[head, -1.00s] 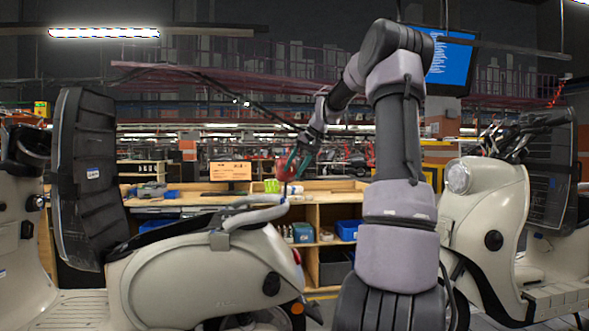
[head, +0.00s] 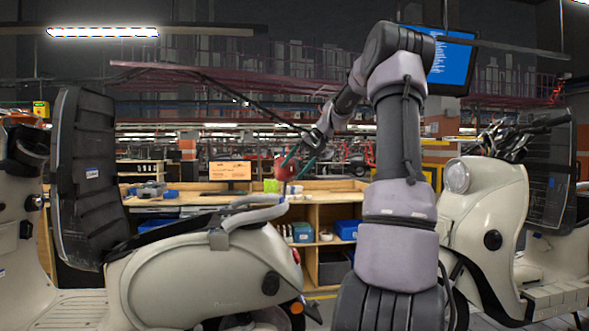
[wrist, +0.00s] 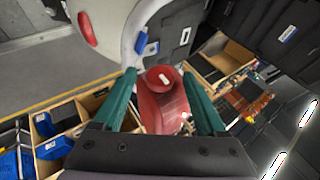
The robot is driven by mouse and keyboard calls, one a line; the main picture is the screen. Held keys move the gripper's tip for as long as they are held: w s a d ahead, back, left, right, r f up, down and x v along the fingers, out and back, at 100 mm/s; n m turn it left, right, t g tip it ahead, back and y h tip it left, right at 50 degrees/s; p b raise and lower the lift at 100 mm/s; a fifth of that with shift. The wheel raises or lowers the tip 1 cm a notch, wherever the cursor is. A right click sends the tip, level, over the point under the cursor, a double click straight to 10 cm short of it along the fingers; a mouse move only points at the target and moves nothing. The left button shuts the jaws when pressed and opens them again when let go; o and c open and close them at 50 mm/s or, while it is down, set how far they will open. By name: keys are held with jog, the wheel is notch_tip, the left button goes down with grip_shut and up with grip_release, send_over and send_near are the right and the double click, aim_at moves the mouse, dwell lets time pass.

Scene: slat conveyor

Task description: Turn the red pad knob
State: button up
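A red knob-like part (wrist: 165,100) with a white mark on top is in the middle of the wrist view, between the green fingers of my gripper (wrist: 159,76). Narrow gaps appear between it and the fingers; contact cannot be told. In the head view the red part (head: 284,168) is small, at the tips of my gripper (head: 294,163), above the rear of the cream scooter. My gripper looks open around it. What the red part is mounted on is hidden.
The left cream scooter (head: 190,275) has a grey grab rail (head: 255,212) below my gripper. Another scooter (head: 490,215) stands right of my arm. A wooden workbench (head: 320,200) with bins and a monitor (head: 230,171) stands behind.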

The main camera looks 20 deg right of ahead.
jog(key=v, duration=1)
jog(key=shift+s+d+r, duration=0.15)
jog(key=shift+s+r, duration=0.1)
jog(key=shift+r, duration=0.05)
jog(key=s+a+f+g+h, duration=0.1)
jog(key=s+a, duration=0.4)
jog(key=a, duration=0.3)
jog(key=s+a+f+h, duration=0.1)
jog(key=s+a+h, duration=0.1)
jog(key=s+a, duration=0.55)
jog(key=s+a+f+t, duration=0.1)
jog(key=s+a+f, duration=0.2)
jog(key=s, duration=0.6)
jog(key=s+a+f, duration=0.4)
jog(key=s+f, duration=0.1)
jog(key=s, duration=0.4)
jog(key=shift+a+f+t, duration=0.3)
jog(key=shift+a+t, duration=0.05)
jog(key=shift+t, duration=0.05)
jog(key=shift+s, duration=0.1)
